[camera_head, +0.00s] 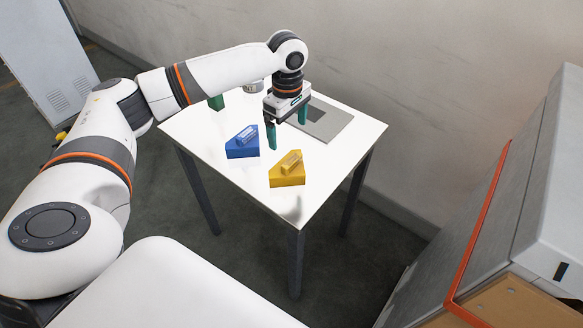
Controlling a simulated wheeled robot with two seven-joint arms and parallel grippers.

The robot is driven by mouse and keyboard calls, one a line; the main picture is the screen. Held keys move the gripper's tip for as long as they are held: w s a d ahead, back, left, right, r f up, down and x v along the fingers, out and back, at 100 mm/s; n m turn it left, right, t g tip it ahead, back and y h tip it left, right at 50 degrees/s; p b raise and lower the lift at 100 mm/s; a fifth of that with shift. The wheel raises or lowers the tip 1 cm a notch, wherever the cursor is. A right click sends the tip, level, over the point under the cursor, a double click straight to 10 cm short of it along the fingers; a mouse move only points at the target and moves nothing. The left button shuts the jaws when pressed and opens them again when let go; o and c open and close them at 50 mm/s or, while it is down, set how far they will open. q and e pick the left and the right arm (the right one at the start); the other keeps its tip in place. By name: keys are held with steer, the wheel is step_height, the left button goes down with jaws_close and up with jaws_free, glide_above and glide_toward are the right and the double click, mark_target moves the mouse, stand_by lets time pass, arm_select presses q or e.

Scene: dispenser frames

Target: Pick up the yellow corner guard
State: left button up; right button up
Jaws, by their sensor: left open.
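The yellow corner guard (287,178) lies on the white table (338,165) near its front corner, with a clear label or handle-like piece on top. My left gripper (287,128) points down over the table, behind the yellow guard and apart from it. Its two green fingers are spread and nothing shows between them. A blue corner guard (242,149) of similar shape lies to the left of the yellow one, close to the left gripper's near finger. My right gripper is not in view.
A grey plate (330,124) lies at the table's back right. A green block (216,103) and a can (253,86) stand at the back, partly hidden by my left arm. A wall runs behind. A grey unit with an orange edge (478,220) stands at the right.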

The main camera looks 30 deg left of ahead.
arm_select(q)
glide_above(292, 159)
steer(key=f, duration=0.6)
steer(key=shift+s+a, duration=0.3)
steer(key=shift+a, duration=0.05)
steer(key=f, duration=0.2)
steer(key=d+f+p, duration=0.1)
steer(key=f, duration=0.1)
steer(key=shift+w, duration=0.25)
steer(key=shift+a+f, duration=0.1)
steer(key=shift+f, duration=0.5)
steer(key=c, duration=1.1)
